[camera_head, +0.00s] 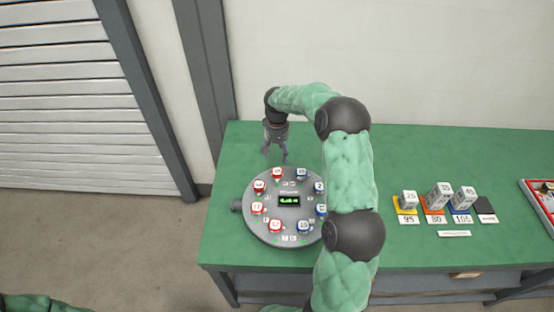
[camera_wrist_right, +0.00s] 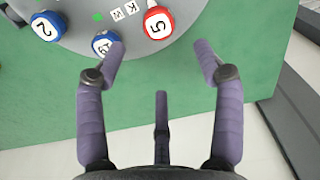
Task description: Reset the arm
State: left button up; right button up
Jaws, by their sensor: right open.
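My right arm (camera_head: 347,170) in green covering reaches over the green table and bends back at the top. Its right gripper (camera_head: 275,158) hangs fingers-down above the table, just behind the round grey panel (camera_head: 262,225). In the right wrist view the right gripper (camera_wrist_right: 160,60) is open and empty, its fingers spread. A red button (camera_wrist_right: 157,22) and a blue button (camera_wrist_right: 105,43) on the panel lie beyond the fingers. Part of the panel's right side is hidden by my arm. My left gripper is out of view; a bit of green covering shows at the lower left.
A tray (camera_head: 545,203) is at the right edge. The wall is close behind the table. The table (camera_head: 400,150) is clear at the back right.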

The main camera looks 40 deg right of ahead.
jog(key=shift+r, duration=0.6)
